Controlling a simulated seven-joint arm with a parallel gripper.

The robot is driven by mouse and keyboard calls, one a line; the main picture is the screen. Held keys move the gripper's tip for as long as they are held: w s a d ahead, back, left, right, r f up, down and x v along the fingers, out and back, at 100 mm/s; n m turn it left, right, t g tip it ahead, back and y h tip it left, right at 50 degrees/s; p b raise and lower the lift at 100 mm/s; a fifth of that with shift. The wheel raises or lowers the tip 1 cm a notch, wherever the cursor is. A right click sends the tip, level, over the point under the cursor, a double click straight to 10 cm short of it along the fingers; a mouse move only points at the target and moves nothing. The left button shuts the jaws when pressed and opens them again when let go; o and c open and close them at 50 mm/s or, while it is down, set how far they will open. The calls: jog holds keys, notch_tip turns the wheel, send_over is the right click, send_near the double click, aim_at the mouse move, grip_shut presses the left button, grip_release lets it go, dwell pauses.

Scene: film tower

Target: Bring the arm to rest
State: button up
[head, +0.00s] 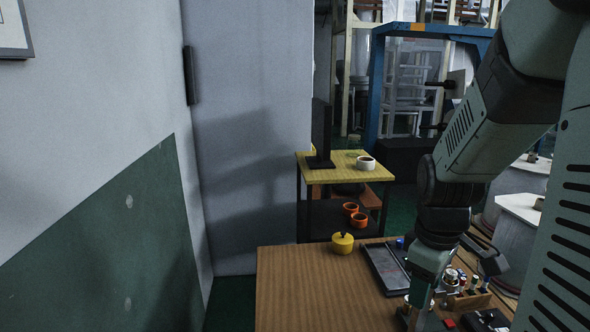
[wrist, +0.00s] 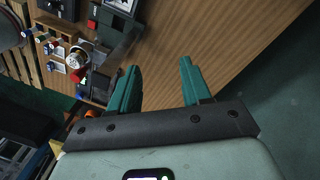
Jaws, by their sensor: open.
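My gripper (head: 418,312) hangs down at the right of the head view, at the wooden table. In the wrist view my gripper (wrist: 160,80) shows two green fingers standing well apart, with nothing between them. Bare wood of the wooden table (wrist: 185,45) shows beyond the fingers. The gap between fingertips and tabletop cannot be judged. In the head view the fingertips are small and dim.
On the wooden table (head: 310,290) lie a dark tray (head: 384,268), a yellow pot (head: 342,243) and a rack with small items (head: 467,297) close beside my gripper. The table's left part is clear. A yellow-topped table (head: 340,172) stands behind. A wall (head: 80,150) is left.

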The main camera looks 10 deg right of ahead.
jog(key=s+a+r+m+t, duration=0.1)
jog(key=s+a+r+t, duration=0.1)
jog(key=a+r, duration=0.45)
jog(key=s+a+r+m+t, duration=0.15)
jog(key=a+r, duration=0.25)
jog(key=a, duration=0.5)
jog(key=s+r+m+t, duration=0.1)
jog(key=s+r+m, duration=0.3)
jog(key=s, duration=0.5)
jog(key=shift+a+r+y, duration=0.4)
jog(key=shift+r, duration=0.15)
